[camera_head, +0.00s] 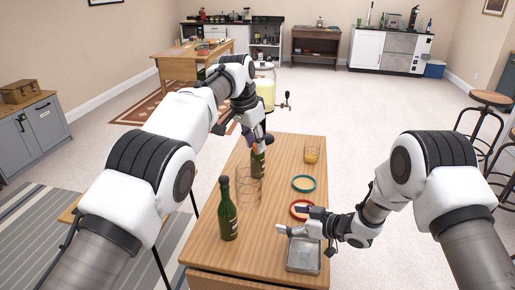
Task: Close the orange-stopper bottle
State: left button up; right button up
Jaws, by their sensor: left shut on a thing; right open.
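A dark green bottle (258,165) stands upright toward the far left of the wooden table. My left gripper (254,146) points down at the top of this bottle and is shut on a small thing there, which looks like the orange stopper. The fingers hide the bottle's mouth, so I cannot tell whether the stopper sits in it. A second green bottle (228,212) with a dark top stands upright at the near left. My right gripper (288,219) is open and empty, low over the table near the red ring.
Clear glasses (247,186) stand between the bottles. A glass with orange contents (312,155), a teal ring (303,183) and a red ring (300,207) lie along the right side. A grey metal tray (303,268) is at the near right. The table (277,200) is bare in its middle.

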aim_at(260, 159)
jog(key=i, duration=0.9)
